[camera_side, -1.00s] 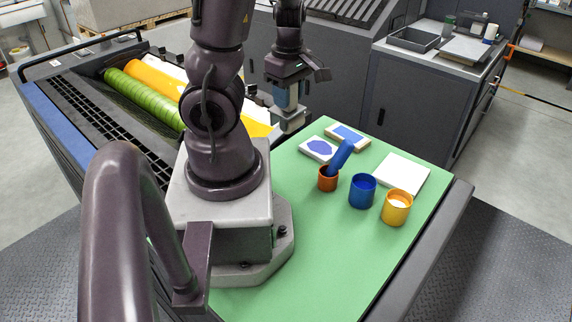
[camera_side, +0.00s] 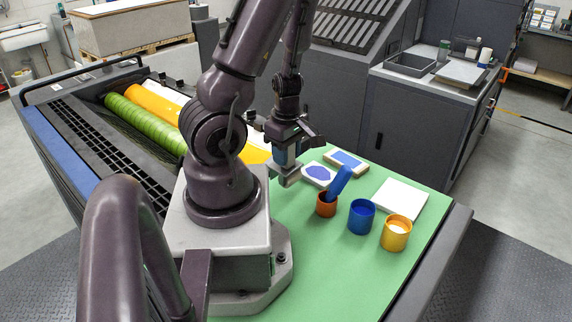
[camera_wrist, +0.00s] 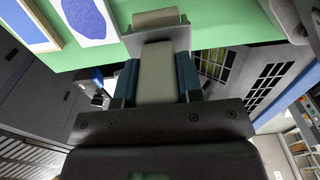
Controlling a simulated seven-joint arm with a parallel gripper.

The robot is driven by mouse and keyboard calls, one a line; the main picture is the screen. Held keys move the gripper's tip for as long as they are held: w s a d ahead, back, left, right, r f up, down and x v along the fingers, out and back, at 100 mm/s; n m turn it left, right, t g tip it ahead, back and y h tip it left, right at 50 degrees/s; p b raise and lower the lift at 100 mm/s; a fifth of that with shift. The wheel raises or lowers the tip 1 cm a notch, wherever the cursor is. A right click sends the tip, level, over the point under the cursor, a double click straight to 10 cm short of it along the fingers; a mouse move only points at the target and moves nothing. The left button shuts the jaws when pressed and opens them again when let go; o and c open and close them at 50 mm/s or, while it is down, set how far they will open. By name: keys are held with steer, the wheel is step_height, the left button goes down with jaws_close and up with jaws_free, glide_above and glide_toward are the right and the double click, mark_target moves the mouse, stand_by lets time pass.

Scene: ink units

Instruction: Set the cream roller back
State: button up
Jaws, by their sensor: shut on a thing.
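My gripper (camera_side: 287,153) is shut on the cream handle of the cream roller (camera_side: 291,180), which hangs head down over the left part of the green mat (camera_side: 350,255). In the wrist view, the blue fingers of my gripper (camera_wrist: 157,78) clasp the handle, and the cream roller's head (camera_wrist: 155,18) sits in a grey metal frame beyond. In the side view, an orange cup (camera_side: 326,207) holds a leaning blue tool (camera_side: 340,181). A blue cup (camera_side: 361,220) and a yellow cup (camera_side: 396,234) with a whitish inside stand to its right.
A white block with a blue oval (camera_side: 318,173) and a framed blue panel (camera_side: 346,160) lie just right of the roller. A white slab (camera_side: 399,195) lies behind the yellow cup. The mat's front is clear. Green and orange rollers (camera_side: 141,118) lie in the machine at left.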

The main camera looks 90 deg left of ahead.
steer(key=shift+f, duration=1.65)
steer(key=shift+f, duration=0.3)
steer(key=o, duration=0.9)
steer(key=shift+r, duration=0.1)
